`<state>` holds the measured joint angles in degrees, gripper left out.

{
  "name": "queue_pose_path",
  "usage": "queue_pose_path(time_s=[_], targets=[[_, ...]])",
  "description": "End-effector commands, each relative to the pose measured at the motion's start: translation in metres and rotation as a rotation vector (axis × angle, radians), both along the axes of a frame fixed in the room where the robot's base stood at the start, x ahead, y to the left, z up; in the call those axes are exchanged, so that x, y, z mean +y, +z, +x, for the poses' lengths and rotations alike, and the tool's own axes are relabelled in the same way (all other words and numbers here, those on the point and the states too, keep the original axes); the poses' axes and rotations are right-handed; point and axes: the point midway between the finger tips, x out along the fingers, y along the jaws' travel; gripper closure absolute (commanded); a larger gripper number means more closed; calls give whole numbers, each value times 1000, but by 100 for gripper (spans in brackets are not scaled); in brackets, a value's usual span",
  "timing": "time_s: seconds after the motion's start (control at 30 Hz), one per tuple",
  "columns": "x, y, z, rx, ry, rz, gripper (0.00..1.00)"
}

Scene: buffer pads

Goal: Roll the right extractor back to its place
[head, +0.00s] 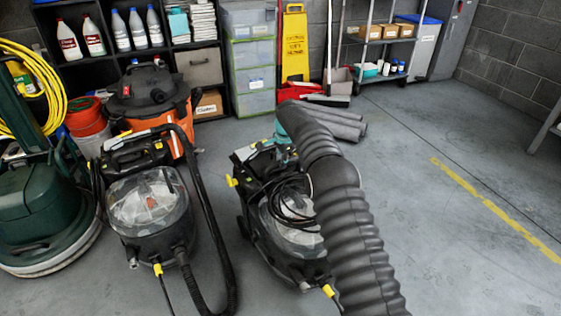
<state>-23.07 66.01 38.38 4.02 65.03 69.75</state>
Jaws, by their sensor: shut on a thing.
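The right extractor (262,200), black with a clear domed tank and yellow details, stands upright on the floor at the picture's centre. A coil of black cable hangs on it. My sleeved black arm crosses in front and hides its right side. My gripper (279,152) is at the top rear of this extractor, shut on it; the arm and the machine's top mostly hide the fingers, so the exact grip point is unclear. A similar left extractor (148,205) with a black hose stands to its left, with a strip of floor between them.
An orange and black vacuum (150,95) and a green floor machine (42,205) stand at the left. Rolled grey mats (345,125) lie behind the right extractor. Shelves line the back wall. The floor at right is open, with a yellow line (490,205).

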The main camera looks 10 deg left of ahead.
Motion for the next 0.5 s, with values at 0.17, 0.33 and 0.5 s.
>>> queue_pose_path(time_s=[0.17,0.33,0.5], targets=[[1,0,0,-1,0,2,69],[1,0,0,-1,1,1,49],[0,0,0,-1,0,1,49]])
